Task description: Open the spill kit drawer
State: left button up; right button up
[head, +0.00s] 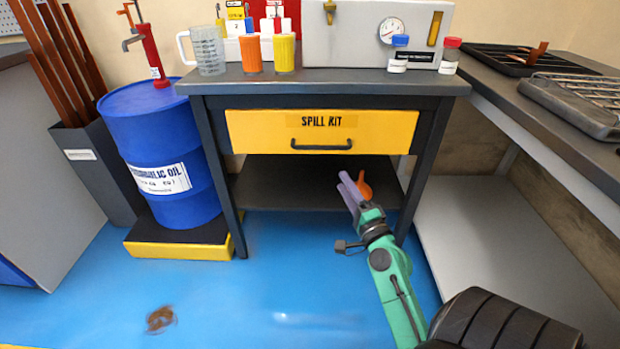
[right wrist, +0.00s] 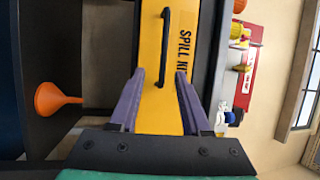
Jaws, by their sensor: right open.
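The yellow spill kit drawer (head: 365,128) sits shut under the top of a dark workbench. It has a black bar handle (head: 321,145) below its label. In the right wrist view the drawer (right wrist: 153,98) and its handle (right wrist: 165,60) appear turned on their side. My right gripper (head: 351,188) is open and empty, below and in front of the drawer in the head view. In the right wrist view its purple fingers (right wrist: 158,100) point toward the drawer front, with the near part of the handle between them in the picture. I cannot tell any contact. My left gripper is not in view.
An orange funnel (head: 364,187) stands on the bench's lower shelf (head: 285,184). A blue oil drum (head: 150,135) stands on a pallet at the left. Cups, a jug and a gauge box (head: 345,35) stand on the bench top. A side bench (head: 560,110) bounds the right.

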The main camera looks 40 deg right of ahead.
aim_at(322, 149)
jog(key=x, duration=0.4)
jog(key=p+x, duration=0.1)
jog(key=x, duration=0.9)
jog(key=shift+w+a+r, duration=0.15)
jog(key=shift+r, duration=0.3)
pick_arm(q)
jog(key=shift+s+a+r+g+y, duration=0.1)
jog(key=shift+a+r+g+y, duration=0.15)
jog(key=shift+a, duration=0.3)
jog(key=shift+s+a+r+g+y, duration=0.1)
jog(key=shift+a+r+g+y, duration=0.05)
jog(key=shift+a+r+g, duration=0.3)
pick_arm(e)
grip_shut()
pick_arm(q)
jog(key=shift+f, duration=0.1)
